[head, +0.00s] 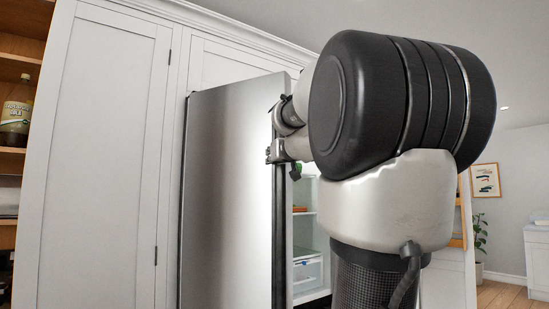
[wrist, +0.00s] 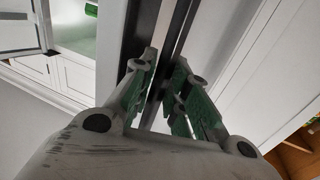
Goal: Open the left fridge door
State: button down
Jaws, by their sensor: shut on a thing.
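The left fridge door (head: 228,190) is a tall silver panel in the head view. It stands ajar, swung out from the fridge. The fridge interior (head: 306,235) shows behind its right edge, with white shelves and a clear drawer. My gripper (head: 272,153) is at the upper part of that right edge. In the wrist view my gripper (wrist: 160,82) has its two green-padded fingers on either side of a dark strip at the door's edge. It is shut on the door there. Whether it grips a handle or the edge itself is hard to tell. My arm hides the right side of the fridge.
White cabinet panels (head: 105,140) stand to the left of the door. Open wooden shelves with a bottle (head: 16,120) are at the far left. A plant (head: 479,235) and wooden floor (head: 510,296) show at the far right, where there is open room.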

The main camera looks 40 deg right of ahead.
jog(key=c, duration=1.4)
grip_release()
jog(key=shift+c, duration=0.2)
jog(key=v, duration=1.2)
